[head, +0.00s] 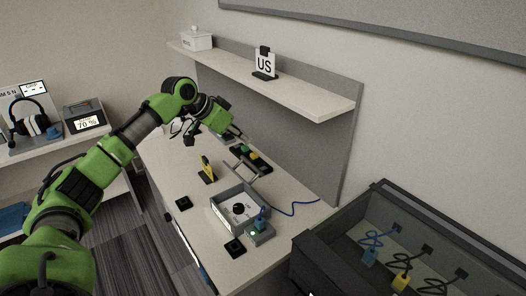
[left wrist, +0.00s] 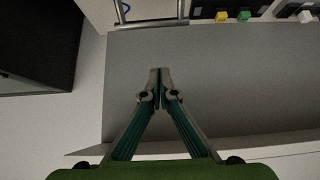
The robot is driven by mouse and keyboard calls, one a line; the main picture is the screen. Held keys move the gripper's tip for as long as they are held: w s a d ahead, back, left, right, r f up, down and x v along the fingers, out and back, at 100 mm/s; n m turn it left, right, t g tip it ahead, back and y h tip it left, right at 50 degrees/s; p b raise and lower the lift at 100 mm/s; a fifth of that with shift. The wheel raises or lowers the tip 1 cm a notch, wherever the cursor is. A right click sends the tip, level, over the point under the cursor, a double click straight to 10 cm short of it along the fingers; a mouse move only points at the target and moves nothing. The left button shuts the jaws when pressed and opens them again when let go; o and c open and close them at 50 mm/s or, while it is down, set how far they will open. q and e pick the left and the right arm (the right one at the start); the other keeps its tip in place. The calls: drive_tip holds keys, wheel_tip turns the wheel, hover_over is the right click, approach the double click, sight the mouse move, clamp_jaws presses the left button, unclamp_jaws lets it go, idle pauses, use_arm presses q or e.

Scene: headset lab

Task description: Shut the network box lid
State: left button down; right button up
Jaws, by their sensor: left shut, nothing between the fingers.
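An open grey box with a pale inside (head: 218,217) stands on the desk; I take it for the network box. A thin metal frame (head: 240,171) rises at its far side and may be its raised lid. A similar frame shows at the top of the left wrist view (left wrist: 150,22). My left gripper (head: 239,136) is beyond the box, over the far part of the desk, apart from the frame. In the left wrist view its fingers (left wrist: 160,72) are shut and empty over a plain grey surface. My right gripper is not in view.
A dark case (head: 340,262) with hanging plugs stands at right. A shelf (head: 290,85) overhangs the desk's back.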

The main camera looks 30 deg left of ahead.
use_arm(q)
drive_tip(key=p+x, duration=0.3)
drive_tip(key=x, duration=0.6)
drive_tip(key=shift+g, duration=0.3)
drive_tip(key=s, duration=0.1)
drive_tip(key=s+a+f+p, duration=0.1)
drive_tip(key=s+a+p, duration=0.1)
drive_tip(key=shift+s+f, duration=0.2)
drive_tip(key=shift+f, duration=0.05)
drive_tip(key=shift+d+f, duration=0.1)
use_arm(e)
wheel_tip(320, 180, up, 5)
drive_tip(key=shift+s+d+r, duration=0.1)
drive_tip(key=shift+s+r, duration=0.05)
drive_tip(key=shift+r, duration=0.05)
use_arm(q)
drive_tip(key=shift+w, duration=0.1)
